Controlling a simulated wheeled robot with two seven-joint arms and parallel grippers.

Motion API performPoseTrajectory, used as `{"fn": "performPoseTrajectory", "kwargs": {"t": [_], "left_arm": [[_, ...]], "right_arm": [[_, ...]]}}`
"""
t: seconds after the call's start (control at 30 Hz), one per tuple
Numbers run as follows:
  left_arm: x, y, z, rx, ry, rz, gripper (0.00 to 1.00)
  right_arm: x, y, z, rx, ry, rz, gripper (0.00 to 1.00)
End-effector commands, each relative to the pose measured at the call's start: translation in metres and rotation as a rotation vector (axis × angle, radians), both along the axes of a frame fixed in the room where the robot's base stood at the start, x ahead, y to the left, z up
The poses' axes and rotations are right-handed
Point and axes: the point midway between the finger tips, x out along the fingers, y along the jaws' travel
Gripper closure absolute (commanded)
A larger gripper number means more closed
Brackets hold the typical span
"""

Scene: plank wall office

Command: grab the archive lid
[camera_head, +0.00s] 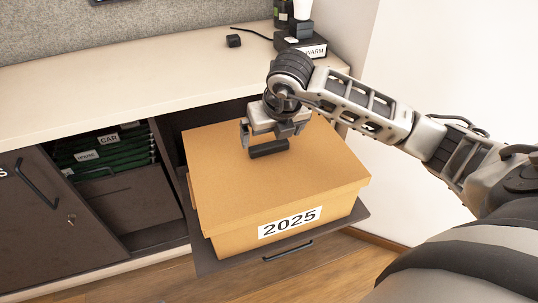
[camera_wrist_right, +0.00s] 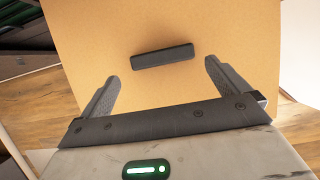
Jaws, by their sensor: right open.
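The archive lid (camera_head: 232,168) is the tan cardboard top of a box (camera_head: 233,238) labelled "2025". The lid sits on the box. A dark bar handle (camera_head: 268,149) is on the lid's top; it also shows in the right wrist view (camera_wrist_right: 162,56). My right gripper (camera_head: 272,138) is over the lid at the handle. In the right wrist view its two fingers (camera_wrist_right: 162,82) are spread wide, with the handle ahead of them and nothing between the tips. I cannot tell the exact gap to the handle. My left gripper is not in view.
The box stands on a pulled-out dark drawer (camera_head: 345,222) with a bar handle. Green hanging files (camera_head: 105,152) show in an open compartment at left.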

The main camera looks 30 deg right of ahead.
Motion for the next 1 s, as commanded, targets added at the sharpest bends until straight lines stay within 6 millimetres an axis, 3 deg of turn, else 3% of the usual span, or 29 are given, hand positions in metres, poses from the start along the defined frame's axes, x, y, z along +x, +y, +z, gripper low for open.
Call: {"fn": "performPoseTrajectory", "kwargs": {"t": [0.4,0.7,0.73,0.87,1.0], "left_arm": [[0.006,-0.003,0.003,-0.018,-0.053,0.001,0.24],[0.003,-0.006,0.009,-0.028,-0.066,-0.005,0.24],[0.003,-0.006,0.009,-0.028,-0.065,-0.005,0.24],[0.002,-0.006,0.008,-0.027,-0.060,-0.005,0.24],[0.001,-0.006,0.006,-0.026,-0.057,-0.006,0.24]], "right_arm": [[0.017,-0.006,-0.046,0.001,0.003,0.001,0.00],[0.019,-0.007,-0.051,0.000,0.002,0.001,0.00],[0.019,-0.007,-0.051,0.000,0.002,0.001,0.03],[0.019,-0.007,-0.051,0.000,0.001,0.001,0.38],[0.020,-0.007,-0.050,0.001,0.000,0.001,0.37]]}}
